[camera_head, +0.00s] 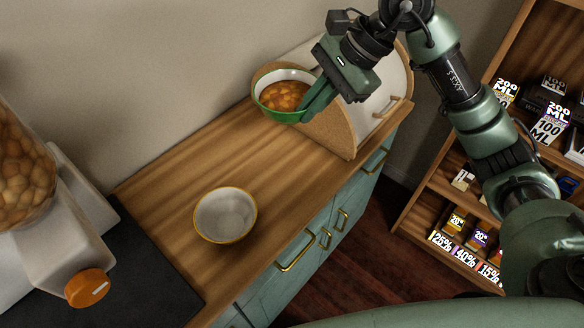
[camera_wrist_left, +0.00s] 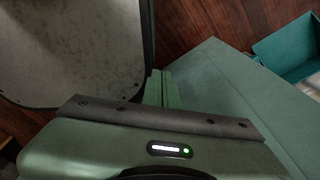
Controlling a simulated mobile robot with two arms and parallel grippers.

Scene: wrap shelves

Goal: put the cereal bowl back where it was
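A green bowl with a white inside (camera_head: 266,80) holds orange-brown pieces. It is at the back of the wooden counter, in front of the rounded bread box. A second bowl (camera_head: 225,215), white with a yellow rim and empty, stands upright on the counter nearer to me. The frames do not settle which one is the cereal bowl. My right gripper (camera_head: 312,108) is at the green bowl's right rim, its fingers seemingly closed on it. Whether that bowl touches the counter is unclear. My left gripper (camera_wrist_left: 161,88) shows in the left wrist view, fingers together and empty.
The bread box (camera_head: 340,125) stands at the counter's far end. A dispenser with an orange knob (camera_head: 90,287) is at the left. A shelf of boxes (camera_head: 470,215) stands at the right. The counter (camera_head: 170,190) is clear around the white bowl.

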